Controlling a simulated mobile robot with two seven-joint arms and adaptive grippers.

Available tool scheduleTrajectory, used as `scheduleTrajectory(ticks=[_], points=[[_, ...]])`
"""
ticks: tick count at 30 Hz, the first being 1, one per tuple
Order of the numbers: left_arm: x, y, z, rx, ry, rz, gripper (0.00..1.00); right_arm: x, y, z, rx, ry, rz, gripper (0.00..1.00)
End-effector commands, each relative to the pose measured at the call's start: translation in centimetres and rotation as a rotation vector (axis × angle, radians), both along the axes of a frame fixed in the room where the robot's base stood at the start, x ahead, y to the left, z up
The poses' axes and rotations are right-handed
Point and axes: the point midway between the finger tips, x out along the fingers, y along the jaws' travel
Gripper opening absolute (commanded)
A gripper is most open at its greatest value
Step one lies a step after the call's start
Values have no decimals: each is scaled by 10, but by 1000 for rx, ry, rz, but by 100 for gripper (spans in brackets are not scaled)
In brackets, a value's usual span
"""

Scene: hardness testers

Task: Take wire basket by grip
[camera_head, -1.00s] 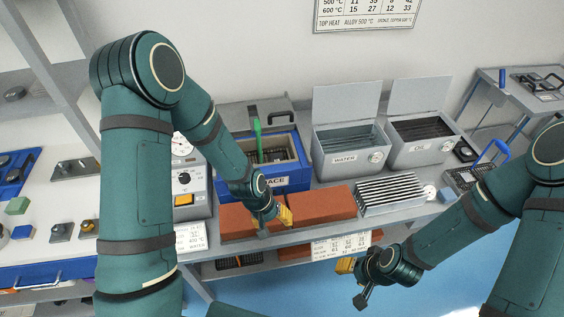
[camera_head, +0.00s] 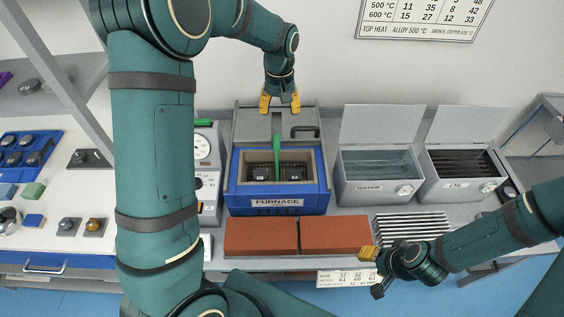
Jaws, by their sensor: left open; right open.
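A wire basket (camera_head: 291,171) sits inside the blue furnace (camera_head: 278,203), with dark blocks in it. Its upright green grip (camera_head: 277,146) rises from the middle of the basket. My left gripper (camera_head: 280,105) is open, with yellow fingertips pointing down. In the picture it is just above the top of the green grip, with a visible gap. My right gripper (camera_head: 371,268) is open and empty at the front of the bench, in front of the striped rack and away from the basket.
The furnace lid (camera_head: 258,124) stands open behind it. Red bricks (camera_head: 335,235) lie in front. The water tank (camera_head: 380,180) and oil tank (camera_head: 460,173) stand open to the right. A striped rack (camera_head: 410,226) is near my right arm. A dial tester (camera_head: 205,165) stands at left.

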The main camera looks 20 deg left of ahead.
Motion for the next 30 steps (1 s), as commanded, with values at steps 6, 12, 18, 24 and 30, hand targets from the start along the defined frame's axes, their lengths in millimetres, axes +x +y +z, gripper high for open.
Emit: scheduleTrajectory(ticks=[6, 12, 18, 24, 30], points=[[-2, 0, -42, 0, 7, 0, 57, -2, 0, -6, 1, 4, 3, 47], [-2, 1, -72, 0, 4, 0, 57, -3, 1, -9, 2, 7, 5, 47], [-2, 1, -84, 0, 3, -1, 57, -4, 1, -10, 2, 8, 6, 47], [-10, 5, -110, 0, 5, 0, 57, -4, 1, -13, 2, 10, 8, 47], [-10, 5, -131, 0, 3, -1, 57, -5, 1, -15, 2, 12, 9, 47]])
